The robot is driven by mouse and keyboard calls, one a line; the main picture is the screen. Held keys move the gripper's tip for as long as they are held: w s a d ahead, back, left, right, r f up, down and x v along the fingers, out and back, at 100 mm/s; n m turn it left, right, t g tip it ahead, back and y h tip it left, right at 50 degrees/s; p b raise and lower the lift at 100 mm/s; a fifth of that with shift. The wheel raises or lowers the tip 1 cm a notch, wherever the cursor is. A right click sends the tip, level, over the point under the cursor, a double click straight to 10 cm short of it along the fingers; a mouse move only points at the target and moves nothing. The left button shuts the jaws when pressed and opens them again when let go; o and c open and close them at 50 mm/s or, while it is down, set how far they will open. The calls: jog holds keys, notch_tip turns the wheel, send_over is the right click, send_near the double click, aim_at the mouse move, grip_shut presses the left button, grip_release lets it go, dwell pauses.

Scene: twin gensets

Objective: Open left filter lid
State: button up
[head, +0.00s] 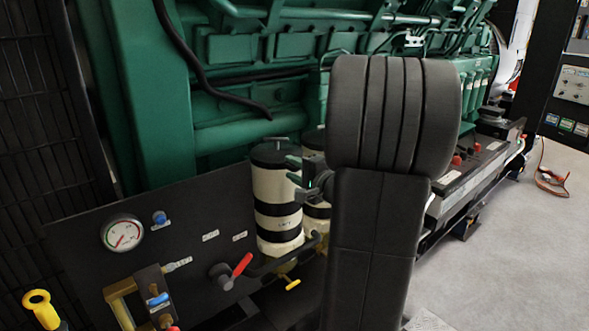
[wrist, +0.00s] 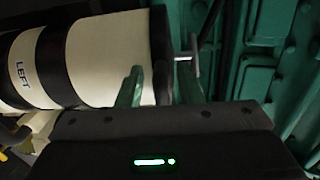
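The left filter (head: 276,225) is an upright cream canister with black bands, and its lid (head: 274,153) is black with a small T-shaped handle (head: 276,140) on top. In the wrist view the canister (wrist: 95,60) lies sideways with the word LEFT on it. Its black lid (wrist: 160,45) and metal handle (wrist: 187,56) also show there. My gripper (head: 292,168) is beside the lid, on its right in the head view. Its green fingers (wrist: 158,86) are apart with nothing held between them. Whether a fingertip touches the canister or lid, I cannot tell.
A second filter (head: 314,143) stands just behind, mostly hidden by my arm. A black panel with a pressure gauge (head: 122,233) and a red-handled valve (head: 232,271) is at the lower left. The green engine (head: 240,135) rises close behind. Grey floor (head: 510,260) is open at right.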

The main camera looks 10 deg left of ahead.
jog(key=shift+c, duration=0.4)
jog(key=shift+f, duration=0.1)
grip_shut()
jog(key=shift+r+p, duration=0.3)
jog(key=shift+p, duration=0.15)
jog(key=shift+r+h+p, duration=0.3)
jog(key=shift+p, duration=0.1)
